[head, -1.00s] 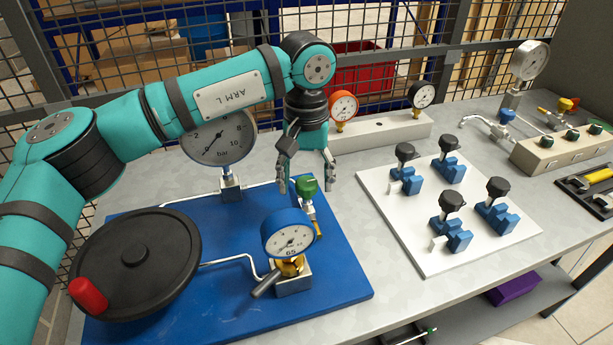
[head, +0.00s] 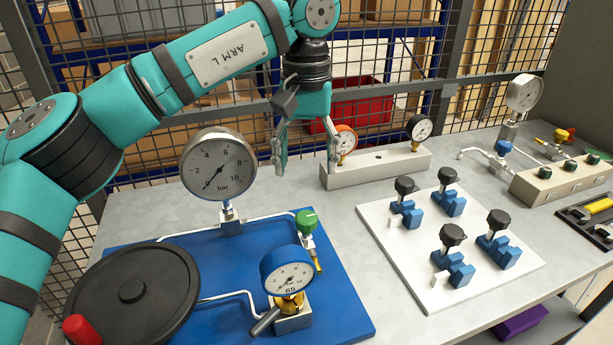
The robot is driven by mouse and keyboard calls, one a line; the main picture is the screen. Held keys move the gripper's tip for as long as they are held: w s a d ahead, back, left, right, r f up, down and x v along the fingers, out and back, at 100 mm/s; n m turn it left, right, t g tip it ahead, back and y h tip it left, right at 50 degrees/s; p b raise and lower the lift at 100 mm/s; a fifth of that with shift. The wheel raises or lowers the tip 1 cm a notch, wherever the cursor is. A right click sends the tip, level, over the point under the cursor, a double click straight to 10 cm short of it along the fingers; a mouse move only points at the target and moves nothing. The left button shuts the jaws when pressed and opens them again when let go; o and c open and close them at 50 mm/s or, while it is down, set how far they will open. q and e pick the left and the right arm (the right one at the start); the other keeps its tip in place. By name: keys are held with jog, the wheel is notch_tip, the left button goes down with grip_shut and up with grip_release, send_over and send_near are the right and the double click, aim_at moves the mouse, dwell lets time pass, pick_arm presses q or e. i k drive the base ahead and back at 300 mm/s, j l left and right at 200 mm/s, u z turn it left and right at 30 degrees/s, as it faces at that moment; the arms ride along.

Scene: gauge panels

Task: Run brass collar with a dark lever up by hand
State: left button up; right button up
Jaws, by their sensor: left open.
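The brass collar (head: 291,303) sits under the blue-rimmed gauge (head: 287,276), on a small metal block (head: 293,321) on the blue panel (head: 225,275). Its dark lever (head: 265,321) sticks out toward the lower left. The gauge partly hides the collar from above. My left gripper (head: 307,170) is open and empty, pointing down. It hangs above and behind the gauge and the green-knobbed valve (head: 306,222), touching neither. My right gripper is not in view.
A large black handwheel (head: 135,290) with a red knob (head: 82,329) lies at the left. A large bar gauge (head: 218,167) stands at the panel's back. A white board (head: 440,245) with several black-knobbed blue valves is at the right. A pale block (head: 375,164) carries two gauges.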

aim_at(282, 305)
jog(key=k, duration=1.5)
